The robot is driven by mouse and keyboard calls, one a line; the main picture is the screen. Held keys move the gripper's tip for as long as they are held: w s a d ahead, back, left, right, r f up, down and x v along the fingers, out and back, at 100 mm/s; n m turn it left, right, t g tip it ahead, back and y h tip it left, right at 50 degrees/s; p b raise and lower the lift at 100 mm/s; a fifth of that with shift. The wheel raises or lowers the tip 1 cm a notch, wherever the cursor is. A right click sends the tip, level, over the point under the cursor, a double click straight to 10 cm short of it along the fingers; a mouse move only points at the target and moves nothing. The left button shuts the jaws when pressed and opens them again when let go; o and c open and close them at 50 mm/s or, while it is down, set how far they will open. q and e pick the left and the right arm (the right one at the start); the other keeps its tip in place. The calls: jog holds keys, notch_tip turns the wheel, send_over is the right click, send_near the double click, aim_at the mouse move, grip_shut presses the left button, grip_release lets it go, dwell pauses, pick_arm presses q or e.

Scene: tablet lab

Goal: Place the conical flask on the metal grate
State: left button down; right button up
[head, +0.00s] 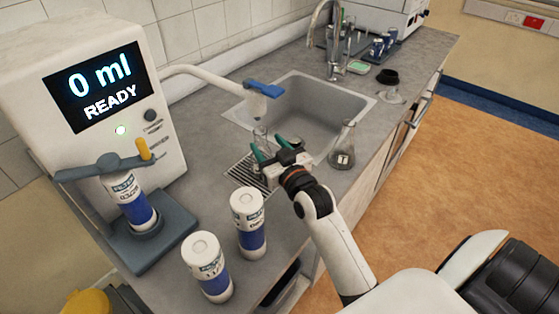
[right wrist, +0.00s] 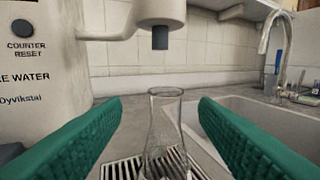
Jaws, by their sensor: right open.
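A clear glass conical flask (right wrist: 165,128) stands upright between the two green fingers of my right gripper (head: 268,148). The fingers are open, with a gap on both sides of the flask in the right wrist view. The slatted metal grate (right wrist: 118,171) shows behind and below the flask, which appears to stand on it; its base is cut off by the frame edge. In the head view, the flask's neck (head: 260,133) shows behind the fingers, and the grate (head: 240,172) is partly covered by my gripper. My left gripper is not in view.
The dispenser nozzle (right wrist: 160,38) hangs above the flask. Two filter canisters (head: 248,222) (head: 207,266) stand in front of the grate. The dispenser display (head: 97,85) reads "0 ml READY".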

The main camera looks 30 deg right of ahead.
jog(key=s, duration=0.6)
jog(key=shift+s+a+b, duration=0.15)
jog(key=shift+b, duration=0.25)
